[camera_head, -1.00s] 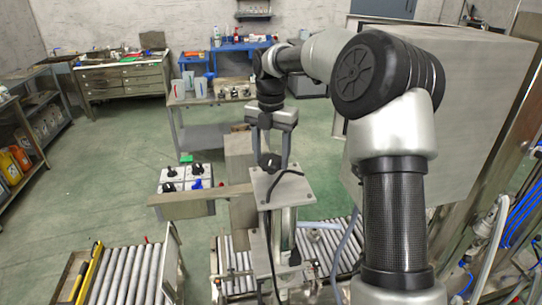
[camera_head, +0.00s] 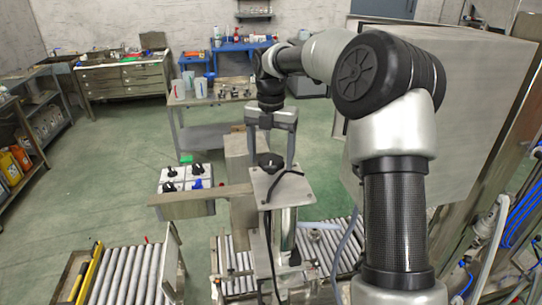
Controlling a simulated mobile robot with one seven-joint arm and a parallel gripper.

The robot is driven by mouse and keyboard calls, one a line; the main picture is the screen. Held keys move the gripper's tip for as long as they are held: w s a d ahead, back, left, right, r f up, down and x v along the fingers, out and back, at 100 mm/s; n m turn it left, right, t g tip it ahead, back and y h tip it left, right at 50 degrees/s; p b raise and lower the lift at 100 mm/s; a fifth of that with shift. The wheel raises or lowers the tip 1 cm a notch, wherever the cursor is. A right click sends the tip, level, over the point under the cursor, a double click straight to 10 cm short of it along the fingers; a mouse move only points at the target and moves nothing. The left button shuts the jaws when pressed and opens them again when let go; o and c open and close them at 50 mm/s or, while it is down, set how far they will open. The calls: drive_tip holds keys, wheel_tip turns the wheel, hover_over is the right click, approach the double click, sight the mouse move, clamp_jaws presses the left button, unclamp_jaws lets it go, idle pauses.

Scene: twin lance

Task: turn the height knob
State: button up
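The height knob (camera_head: 270,162) is a black knob on top of a grey metal plate (camera_head: 288,189), at the head of an upright post in the middle of the head view. My gripper (camera_head: 272,153) points down over the plate, with one finger to the left of the knob and one to the right. The fingers are spread, with visible gaps between them and the knob. The exact height of the fingertips against the knob is hard to tell.
A control box (camera_head: 185,178) with black knobs and a blue one sits left of the post on a beam (camera_head: 188,200). Roller conveyors (camera_head: 125,277) lie below. A cable loops over the plate beside the knob. A large grey cabinet (camera_head: 440,100) stands at right.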

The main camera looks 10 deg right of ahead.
sight(271, 159)
wheel_tip(271, 159, up, 17)
drive_tip(key=shift+r, duration=0.2)
idle(0.5)
